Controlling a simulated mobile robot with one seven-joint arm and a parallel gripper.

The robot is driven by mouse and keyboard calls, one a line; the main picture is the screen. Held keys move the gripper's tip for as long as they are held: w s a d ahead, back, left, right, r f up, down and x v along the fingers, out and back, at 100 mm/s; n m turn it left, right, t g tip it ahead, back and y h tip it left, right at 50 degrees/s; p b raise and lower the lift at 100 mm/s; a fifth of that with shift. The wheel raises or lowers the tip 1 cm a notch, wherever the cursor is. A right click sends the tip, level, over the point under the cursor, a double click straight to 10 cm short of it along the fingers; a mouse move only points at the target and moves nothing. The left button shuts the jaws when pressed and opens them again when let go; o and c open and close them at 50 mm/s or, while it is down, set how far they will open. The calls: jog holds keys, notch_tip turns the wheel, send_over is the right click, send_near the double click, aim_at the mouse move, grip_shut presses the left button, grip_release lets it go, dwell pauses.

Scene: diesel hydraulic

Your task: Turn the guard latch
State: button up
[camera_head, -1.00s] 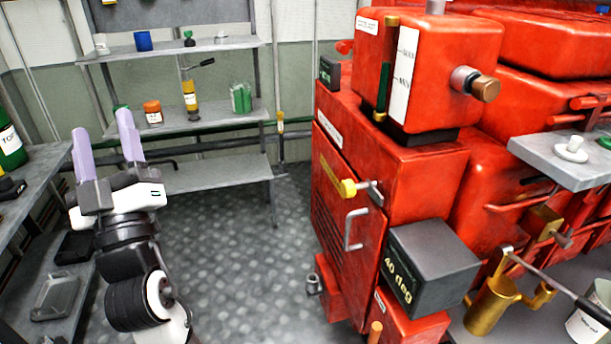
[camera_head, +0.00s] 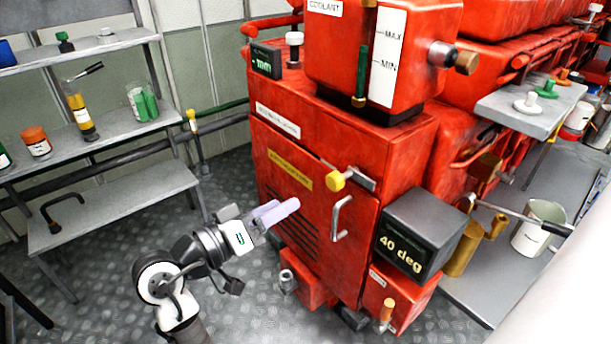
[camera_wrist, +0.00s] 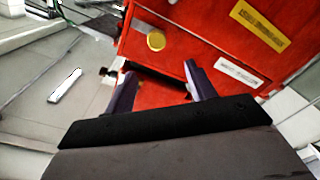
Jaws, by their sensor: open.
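The guard latch, a yellow knob (camera_head: 337,180) on a short grey metal bar, sits near the top edge of the red guard door (camera_head: 312,222). The knob also shows in the wrist view (camera_wrist: 156,41), above the gap between my fingers. My gripper (camera_head: 284,208), with pale purple fingers, is open and empty in front of the door, left of and lower than the latch in the head view. In the wrist view the two fingertips (camera_wrist: 160,73) stand apart. No contact with the latch shows.
A metal door handle (camera_head: 340,218) is just below the latch. A dark box marked "40 deg" (camera_head: 408,248) juts out at the right. The coolant tank (camera_head: 392,60) is above. Shelves with bottles and a jar (camera_head: 142,102) stand at the left. Floor (camera_head: 235,170) shows between shelves and engine.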

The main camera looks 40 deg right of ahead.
aim_at(331, 182)
jog(key=shift+g, duration=0.3)
jog(key=d+p, duration=0.1)
jog(key=d, duration=0.3)
jog(key=d+p, duration=0.1)
jog(key=d, duration=0.4)
jog(key=d+p, duration=0.1)
jog(key=d, duration=0.4)
jog(key=shift+w+f, duration=0.1)
jog(key=shift+w, duration=0.2)
jog(key=c, duration=1)
jog(key=shift+o, duration=0.2)
